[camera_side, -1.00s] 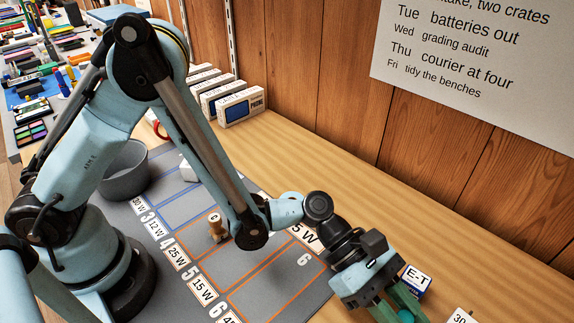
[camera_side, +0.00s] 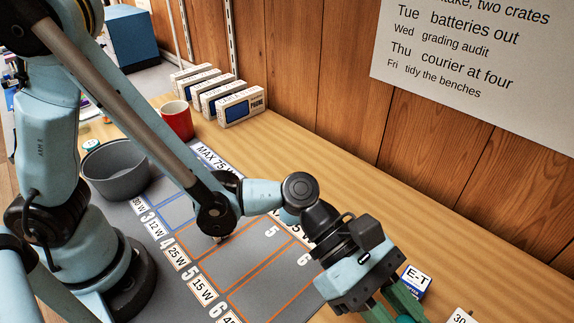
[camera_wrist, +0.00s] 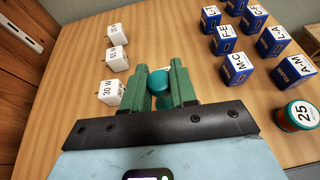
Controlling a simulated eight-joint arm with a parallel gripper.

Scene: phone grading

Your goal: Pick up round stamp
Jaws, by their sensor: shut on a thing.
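The round stamp shows a rounded teal top in the wrist view (camera_wrist: 158,81). It sits between the green fingers of my gripper (camera_wrist: 165,88), which are shut on it. Its lower part is mostly hidden by the fingers. In the side view my gripper (camera_side: 397,306) is at the bottom right, beyond the mat's right edge, and its fingertips are cut off by the frame. A bit of teal shows between the fingers there too.
White boxes (camera_wrist: 117,58) stand left of my gripper and several blue boxes (camera_wrist: 237,68) to its right. A round tin marked 25 (camera_wrist: 300,116) is at the right edge. A grey bowl (camera_side: 115,172) and red mug (camera_side: 177,119) stand farther off.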

